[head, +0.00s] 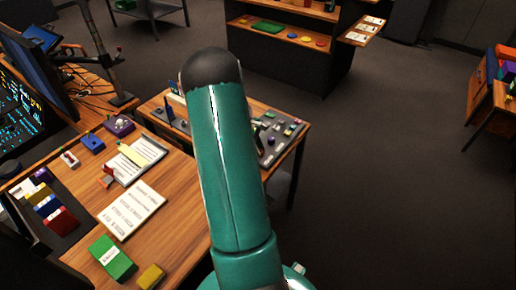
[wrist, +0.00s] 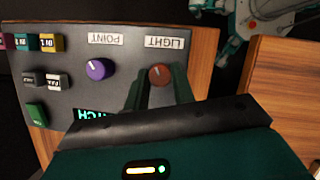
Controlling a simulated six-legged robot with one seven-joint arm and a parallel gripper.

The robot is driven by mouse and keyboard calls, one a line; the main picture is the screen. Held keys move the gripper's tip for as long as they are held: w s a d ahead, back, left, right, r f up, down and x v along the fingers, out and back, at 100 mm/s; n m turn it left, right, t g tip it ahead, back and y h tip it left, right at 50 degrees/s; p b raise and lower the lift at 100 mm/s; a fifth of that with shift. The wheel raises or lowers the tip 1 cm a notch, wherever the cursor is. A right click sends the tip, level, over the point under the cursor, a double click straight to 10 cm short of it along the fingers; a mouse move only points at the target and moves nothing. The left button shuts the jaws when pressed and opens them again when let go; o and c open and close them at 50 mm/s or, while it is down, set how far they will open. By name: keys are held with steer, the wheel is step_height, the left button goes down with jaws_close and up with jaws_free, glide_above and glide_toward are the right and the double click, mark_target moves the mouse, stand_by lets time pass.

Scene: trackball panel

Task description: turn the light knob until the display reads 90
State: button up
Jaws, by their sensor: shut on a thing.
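The light knob (wrist: 160,74) is a round brown-orange knob under an upside-down "LIGHT" label (wrist: 165,43) in the wrist view. My gripper (wrist: 160,82) has its two dark green fingers on either side of the knob and is shut on it. A display (wrist: 92,115) shows a few green letters at its edge. The rest of it is hidden behind my gripper's body, so no number can be read. In the head view the grey panel (head: 285,133) lies on the desk, and my green arm hides my gripper and the knob.
A purple knob (wrist: 97,69) labelled "POINT" sits left of the light knob. Several coloured buttons, including a green one (wrist: 36,114), are farther left. In the head view, papers (head: 132,210) and small boxes lie on the left desk. The floor at right is open.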

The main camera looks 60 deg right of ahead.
steer(key=m+y, duration=0.1)
steer(key=m, duration=0.4)
steer(key=shift+d+y, duration=0.2)
steer(key=shift+y, duration=0.2)
steer(key=m, duration=0.2)
steer(key=m+t+y, duration=0.1)
steer(key=m, duration=0.1)
steer(key=shift+d+m+y, duration=0.1)
steer(key=shift+m+y, duration=0.2)
steer(key=m+t, duration=0.1)
steer(key=m, duration=0.1)
steer(key=m+y, duration=0.1)
steer(key=m, duration=0.2)
steer(key=shift+s+d+t, duration=0.1)
steer(key=shift+s+t, duration=0.05)
steer(key=shift+t, duration=0.25)
steer(key=shift+s+m+t+y, duration=0.15)
steer(key=shift+m+t, duration=0.3)
steer(key=shift+m, duration=0.75)
steer(key=shift+w+m+t+y, duration=0.15)
steer(key=shift+m+t, duration=0.3)
steer(key=shift+m, duration=0.75)
steer(key=shift+s, duration=0.1)
steer(key=o, duration=1)
